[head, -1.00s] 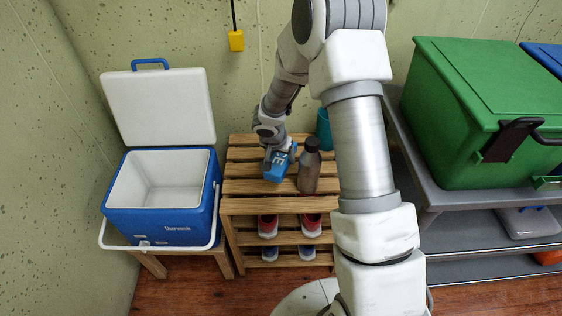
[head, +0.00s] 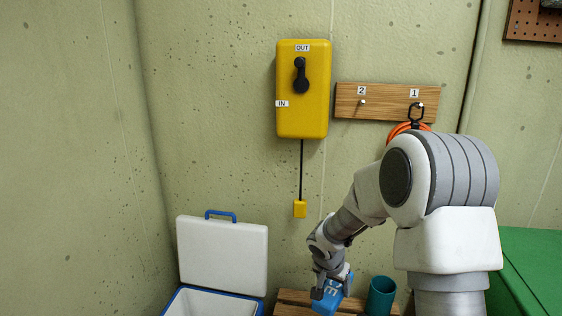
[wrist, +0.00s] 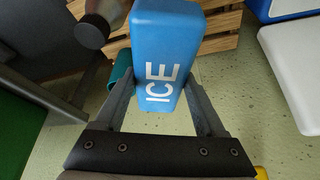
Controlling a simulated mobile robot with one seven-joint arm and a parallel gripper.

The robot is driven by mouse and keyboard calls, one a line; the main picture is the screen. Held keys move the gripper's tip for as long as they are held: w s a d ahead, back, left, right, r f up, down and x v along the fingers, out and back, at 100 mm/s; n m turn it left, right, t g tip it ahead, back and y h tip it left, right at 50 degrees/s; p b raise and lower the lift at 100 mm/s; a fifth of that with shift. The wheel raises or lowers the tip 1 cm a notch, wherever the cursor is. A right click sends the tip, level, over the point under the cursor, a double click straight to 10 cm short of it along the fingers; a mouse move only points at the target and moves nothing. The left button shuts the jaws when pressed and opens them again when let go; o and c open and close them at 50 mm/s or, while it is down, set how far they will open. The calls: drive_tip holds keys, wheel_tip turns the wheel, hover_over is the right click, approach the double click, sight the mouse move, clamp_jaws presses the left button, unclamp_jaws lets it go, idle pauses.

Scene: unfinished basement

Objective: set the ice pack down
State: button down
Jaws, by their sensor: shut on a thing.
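The ice pack (head: 328,300) is a blue block with white "ICE" lettering. My gripper (head: 333,286) is shut on it. In the wrist view the ice pack (wrist: 166,45) sits between the two fingers of my gripper (wrist: 160,82), its lettered face toward the camera. Wooden slats of the rack (wrist: 222,35) show behind it; I cannot tell whether it touches them. In the head view the rack (head: 290,297) shows only at the bottom edge, and the ice pack's lower end is cut off.
A teal cup (head: 381,296) stands just right of the ice pack. A dark-capped bottle (wrist: 92,30) shows in the wrist view. An open cooler (head: 215,304) with raised white lid (head: 222,255) is at left.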

sight(334, 285)
wheel_tip(334, 285, up, 3)
drive_tip(key=shift+w+r+p, duration=0.1)
drive_tip(key=shift+r+p, duration=0.1)
drive_tip(key=shift+p, duration=0.35)
drive_tip(key=f+n+b, duration=0.1)
drive_tip(key=f+b, duration=0.1)
drive_tip(key=s+f+n+y+b, duration=0.1)
drive_tip(key=f+n+b, duration=0.1)
drive_tip(key=f+b, duration=0.1)
drive_tip(key=f+n+b, duration=0.2)
drive_tip(key=shift+s+d+f+t+y+b, duration=0.1)
drive_tip(key=shift+s+f+t+y+b, duration=0.1)
drive_tip(key=shift+s+t+y+b, duration=0.15)
drive_tip(key=shift+f+n+y+b, duration=0.25)
drive_tip(key=shift+f+n+b, duration=0.15)
drive_tip(key=shift+n, duration=0.2)
drive_tip(key=shift+s+r+n, duration=0.15)
drive_tip(key=shift+r+n, duration=0.15)
drive_tip(key=shift+r, duration=0.05)
drive_tip(key=s+p+v, duration=0.2)
drive_tip(key=p+v, duration=1.5)
drive_tip(key=p, duration=0.2)
drive_tip(key=shift+s, duration=0.2)
drive_tip(key=shift+f, duration=0.25)
